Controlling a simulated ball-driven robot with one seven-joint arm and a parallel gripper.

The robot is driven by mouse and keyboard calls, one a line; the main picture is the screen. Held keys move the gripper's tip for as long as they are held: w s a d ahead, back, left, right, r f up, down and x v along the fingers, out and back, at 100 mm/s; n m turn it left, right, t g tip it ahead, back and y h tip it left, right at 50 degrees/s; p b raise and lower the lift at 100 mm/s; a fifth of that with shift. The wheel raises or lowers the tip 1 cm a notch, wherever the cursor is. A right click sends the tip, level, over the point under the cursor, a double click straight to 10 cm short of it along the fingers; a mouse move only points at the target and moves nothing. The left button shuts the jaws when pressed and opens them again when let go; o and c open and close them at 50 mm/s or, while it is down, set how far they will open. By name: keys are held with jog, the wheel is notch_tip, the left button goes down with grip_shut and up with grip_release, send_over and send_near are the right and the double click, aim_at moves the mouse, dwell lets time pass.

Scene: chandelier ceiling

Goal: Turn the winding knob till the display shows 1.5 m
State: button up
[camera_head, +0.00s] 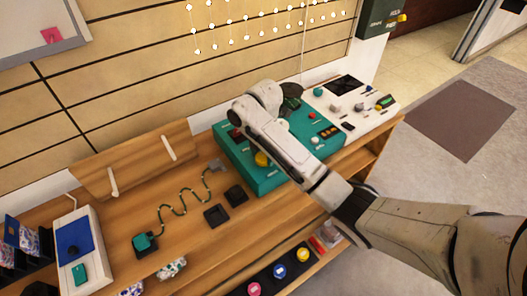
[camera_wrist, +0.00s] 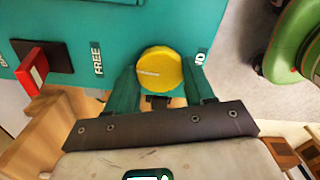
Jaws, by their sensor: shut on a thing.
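The round yellow knob (camera_wrist: 158,72) sits on the teal panel in the wrist view, between a FREE label on its left and a partly covered label on its right. My gripper (camera_wrist: 160,79) has its two teal fingers on either side of the knob and is shut on it. In the head view a yellow knob (camera_head: 261,159) shows on the teal console (camera_head: 232,157), beside my white arm link. My fingers cannot be made out there. A dark panel with orange marks (camera_head: 329,131) is on the console's right part. I cannot read any length on it.
A red switch (camera_wrist: 33,71) is left of the knob. A white board with small parts (camera_head: 362,101) adjoins the console. Black blocks (camera_head: 216,215), a coiled cord (camera_head: 186,205) and a blue-topped box (camera_head: 77,247) lie to the left. A green round thing (camera_wrist: 298,38) is at upper right.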

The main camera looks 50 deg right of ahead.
jog(key=m+p, duration=0.1)
jog(key=p, duration=0.1)
jog(key=m+p, duration=0.1)
jog(key=m, duration=0.1)
jog(key=shift+a+r+p, duration=0.1)
jog(key=shift+r+p, duration=0.2)
jog(key=shift+p, duration=0.1)
jog(key=m+p, duration=0.5)
jog(key=shift+m, duration=0.3)
jog(key=m+p, duration=0.2)
jog(key=m, duration=0.1)
jog(key=shift+f+m, duration=0.1)
jog(key=shift+m, duration=0.2)
jog(key=m+p, duration=0.2)
jog(key=m, duration=0.2)
jog(key=shift+m, duration=0.3)
jog(key=m+p, duration=0.1)
jog(key=m, duration=0.3)
jog(key=shift+f+m+p, duration=0.1)
jog(key=shift+m+p, duration=0.2)
jog(key=shift+p, duration=0.05)
jog(key=m, duration=0.4)
jog(key=shift+p, duration=0.4)
jog(key=m, duration=0.9)
jog(key=shift+m+p, duration=0.3)
jog(key=shift+p, duration=0.05)
